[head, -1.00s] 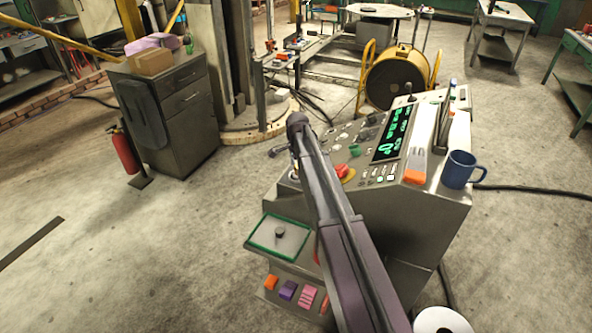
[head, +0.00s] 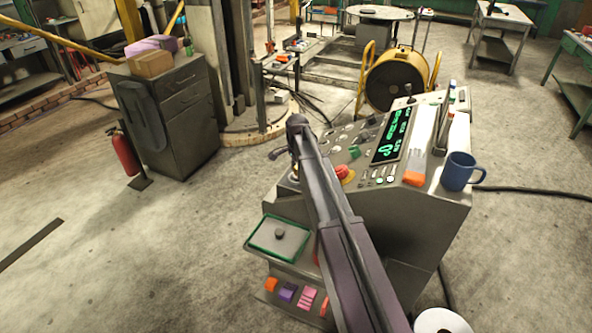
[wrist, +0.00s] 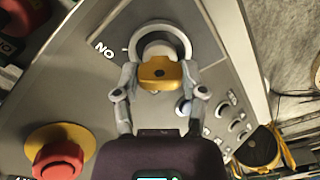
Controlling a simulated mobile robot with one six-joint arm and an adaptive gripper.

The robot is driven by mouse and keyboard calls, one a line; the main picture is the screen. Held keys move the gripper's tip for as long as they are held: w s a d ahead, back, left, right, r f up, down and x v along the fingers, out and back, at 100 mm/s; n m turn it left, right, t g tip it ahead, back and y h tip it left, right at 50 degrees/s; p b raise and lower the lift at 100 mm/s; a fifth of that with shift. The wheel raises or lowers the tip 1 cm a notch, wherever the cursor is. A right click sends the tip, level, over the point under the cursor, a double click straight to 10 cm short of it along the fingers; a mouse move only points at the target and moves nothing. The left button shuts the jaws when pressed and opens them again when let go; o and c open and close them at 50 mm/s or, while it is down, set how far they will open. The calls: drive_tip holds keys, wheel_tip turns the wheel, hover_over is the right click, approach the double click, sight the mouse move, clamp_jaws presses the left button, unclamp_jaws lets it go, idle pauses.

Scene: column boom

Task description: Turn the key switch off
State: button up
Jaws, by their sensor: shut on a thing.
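In the wrist view, the key switch (wrist: 163,41) is a round metal collar on the grey panel, with a yellow key (wrist: 160,71) in it. The key's wide head lies crosswise in this view. My gripper (wrist: 160,78) has one finger at each side of the key head and is shut on it. A white label (wrist: 104,50) beside the collar reads upside down as "NO". In the head view, my arm crosses the left part of the control console (head: 432,196) and hides the key and most of my gripper.
A red mushroom button (wrist: 59,160) on a yellow base sits lower left in the wrist view. Small buttons (wrist: 237,126) lie to the right. On the console stand a lit display (head: 391,136) and a blue mug (head: 459,171). A green-rimmed tray (head: 262,247) juts out at the front.

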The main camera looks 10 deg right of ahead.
drive_tip(key=n, duration=0.7)
drive_tip(key=shift+w, duration=0.15)
drive_tip(key=n, duration=0.3)
drive_tip(key=shift+n, duration=0.4)
drive_tip(key=n, duration=0.4)
drive_tip(key=o, duration=1.1)
drive_tip(key=shift+w, duration=0.1)
drive_tip(key=shift+o, duration=0.2)
